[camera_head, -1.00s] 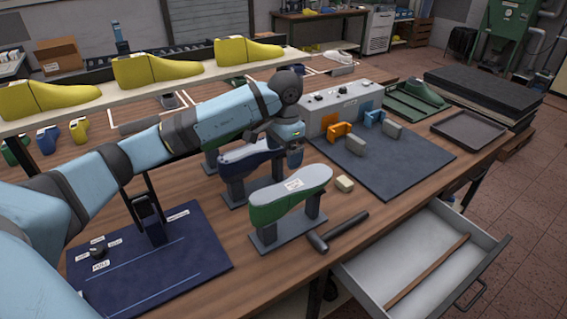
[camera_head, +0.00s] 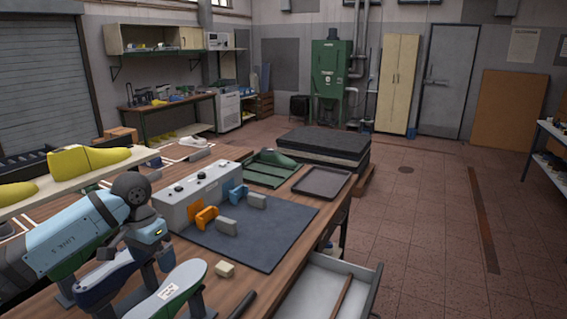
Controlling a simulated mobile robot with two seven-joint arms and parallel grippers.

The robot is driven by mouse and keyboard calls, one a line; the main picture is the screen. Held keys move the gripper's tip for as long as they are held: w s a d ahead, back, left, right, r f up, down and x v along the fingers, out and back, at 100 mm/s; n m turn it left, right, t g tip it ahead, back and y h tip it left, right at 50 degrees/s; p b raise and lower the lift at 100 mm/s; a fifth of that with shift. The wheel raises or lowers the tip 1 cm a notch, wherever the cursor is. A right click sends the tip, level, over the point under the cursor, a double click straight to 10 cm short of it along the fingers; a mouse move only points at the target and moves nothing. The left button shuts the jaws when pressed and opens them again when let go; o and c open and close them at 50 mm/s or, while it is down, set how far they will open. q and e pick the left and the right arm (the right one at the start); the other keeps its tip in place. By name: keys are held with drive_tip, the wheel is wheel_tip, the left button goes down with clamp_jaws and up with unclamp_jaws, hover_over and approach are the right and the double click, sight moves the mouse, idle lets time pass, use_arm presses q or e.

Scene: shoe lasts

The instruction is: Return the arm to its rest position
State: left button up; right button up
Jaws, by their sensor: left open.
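My left arm comes in from the left edge, bent at a dark round joint, over the workbench. My left gripper (camera_head: 164,259) points down by the shoe lasts at the lower left. It is small and partly dark here; it is open, and I see nothing held in it. A dark blue last (camera_head: 108,276) on a stand is beside and partly behind it. A green last with a grey top and white label (camera_head: 176,290) stands nearer, cut by the bottom edge. My right gripper is not in view.
A grey control box (camera_head: 190,200) stands behind a dark mat (camera_head: 262,243) with orange, blue and grey blocks. A small beige block (camera_head: 224,269) lies near the green last. Yellow lasts (camera_head: 88,159) sit on a shelf. An open drawer (camera_head: 318,292) juts out at the front. The floor at right is clear.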

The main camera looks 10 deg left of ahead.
use_arm(q)
drive_tip(key=s+d+f+n+t+h, duration=0.2)
drive_tip(key=s+d+n+h, duration=0.2)
drive_tip(key=d+n+h, duration=0.3)
drive_tip(key=s+d+f+n+t+h, duration=0.1)
drive_tip(key=s+d+f+n+h, duration=0.15)
drive_tip(key=d+n+h, duration=0.55)
drive_tip(key=s+d+f+n+t+h, duration=0.2)
drive_tip(key=s+d+n+h, duration=0.2)
drive_tip(key=d+n, duration=0.55)
drive_tip(key=s+a+f+n+t+y, duration=0.25)
drive_tip(key=f+n+t+y, duration=0.3)
drive_tip(key=n, duration=1.05)
drive_tip(key=s+a+f+n+t+y, duration=0.1)
drive_tip(key=a+f+n+t+y, duration=0.45)
drive_tip(key=n, duration=1.05)
drive_tip(key=s+a+f+n+g+y, duration=0.1)
drive_tip(key=s+f+n+g+y, duration=0.3)
drive_tip(key=s+f+n, duration=0.8)
drive_tip(key=f+n+y, duration=0.1)
drive_tip(key=n, duration=0.3)
drive_tip(key=shift+s+a+f+g+y, duration=0.3)
drive_tip(key=shift+s+a+y, duration=0.1)
